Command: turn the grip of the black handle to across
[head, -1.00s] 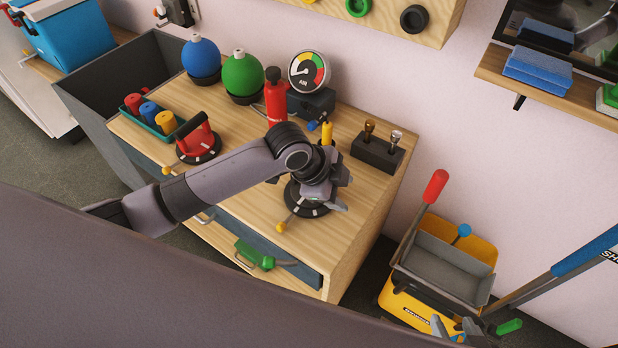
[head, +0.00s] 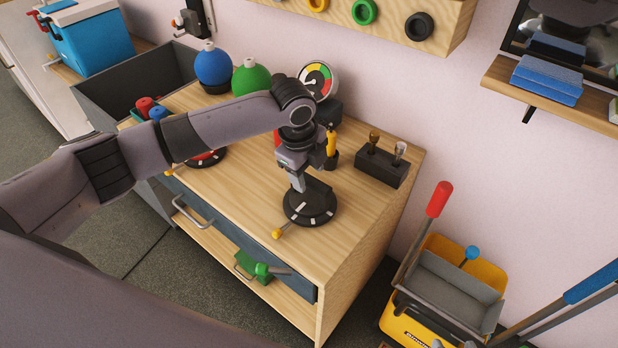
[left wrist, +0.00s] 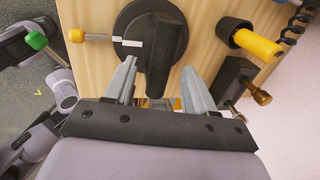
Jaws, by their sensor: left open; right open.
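The black handle is an upright black grip (left wrist: 165,58) on a round black base (head: 312,217) with white marks, standing near the front right of the wooden cabinet top. My left gripper (head: 299,186) is open just above the handle. In the left wrist view its two fingers (left wrist: 160,72) lie on either side of the near part of the grip; contact is not clear.
A black block with two small valves (head: 382,165) and a yellow-handled tool (head: 331,143) stand behind and right of the handle. A gauge (head: 316,80), blue ball (head: 213,66) and green ball (head: 251,77) stand at the back. A red handle (head: 206,158) is partly hidden by my left arm.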

